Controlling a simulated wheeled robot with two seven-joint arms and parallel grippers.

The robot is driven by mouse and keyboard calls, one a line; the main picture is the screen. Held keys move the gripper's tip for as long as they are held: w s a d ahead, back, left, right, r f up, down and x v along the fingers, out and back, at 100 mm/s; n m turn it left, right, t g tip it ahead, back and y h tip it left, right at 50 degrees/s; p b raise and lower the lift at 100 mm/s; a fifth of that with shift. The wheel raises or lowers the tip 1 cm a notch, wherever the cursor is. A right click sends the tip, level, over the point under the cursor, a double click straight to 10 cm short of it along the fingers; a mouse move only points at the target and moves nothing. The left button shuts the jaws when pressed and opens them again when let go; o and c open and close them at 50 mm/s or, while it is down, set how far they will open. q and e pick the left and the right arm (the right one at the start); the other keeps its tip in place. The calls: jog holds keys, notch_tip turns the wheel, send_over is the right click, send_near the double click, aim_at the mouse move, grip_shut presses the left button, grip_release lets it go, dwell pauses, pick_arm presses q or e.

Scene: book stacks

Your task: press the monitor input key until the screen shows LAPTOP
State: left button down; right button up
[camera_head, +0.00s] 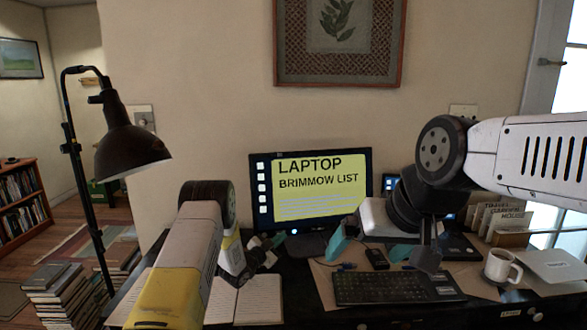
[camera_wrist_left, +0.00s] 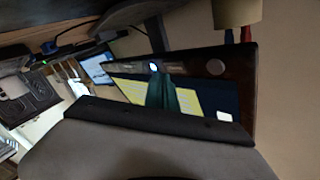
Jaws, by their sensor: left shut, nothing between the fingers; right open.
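The monitor (camera_head: 366,186) stands on the desk, its yellow screen reading "LAPTOP" above "BRIMMOW LIST". A small lit key (camera_head: 294,231) shows on its lower bezel. In the left wrist view the lit key (camera_wrist_left: 153,67) is on the bezel, with a round button (camera_wrist_left: 215,67) further right. My left gripper (camera_head: 278,240) is shut and empty at the monitor's lower left. Its teal fingers (camera_wrist_left: 174,94) overlap the screen, tips close to the lit key; I cannot tell whether they touch. My right gripper (camera_head: 369,248) is open and empty, right of the monitor base.
A keyboard (camera_head: 385,288) lies in front of the monitor, with an open notebook (camera_head: 259,302) to its left. A dark lamp (camera_head: 130,150) and book stacks (camera_head: 58,292) are at the left.

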pick_arm(q)
jog(key=s, duration=0.2)
jog(key=s+r, duration=0.1)
jog(key=s+d, duration=0.1)
jog(key=s, duration=0.1)
jog(key=shift+s+r, duration=0.15)
jog(key=shift+s, duration=0.15)
dwell(0.4)
jog(key=s+a+r+n+g+y, duration=0.1)
jog(key=s+a+r+n+y, duration=0.2)
jog(key=r, duration=0.5)
jog(key=s+a+r+n+g+y, duration=0.1)
jog(key=s+a+r+n+y, duration=0.1)
jog(key=a+r, duration=0.45)
jog(key=s+a+r+n+y, duration=0.2)
jog(key=s+a+r, duration=0.1)
jog(key=r, duration=0.6)
jog(key=s+r+n+g, duration=0.2)
jog(key=s+g, duration=0.1)
jog(key=s, duration=1.5)
jog(key=s+a+r+n+g, duration=0.1)
jog(key=s+r+n+g, duration=0.1)
jog(key=s, duration=1.6)
jog(key=shift+r+n+g+y, duration=0.15)
jog(key=shift+n+g+y, duration=0.15)
jog(key=shift+n+g, duration=0.35)
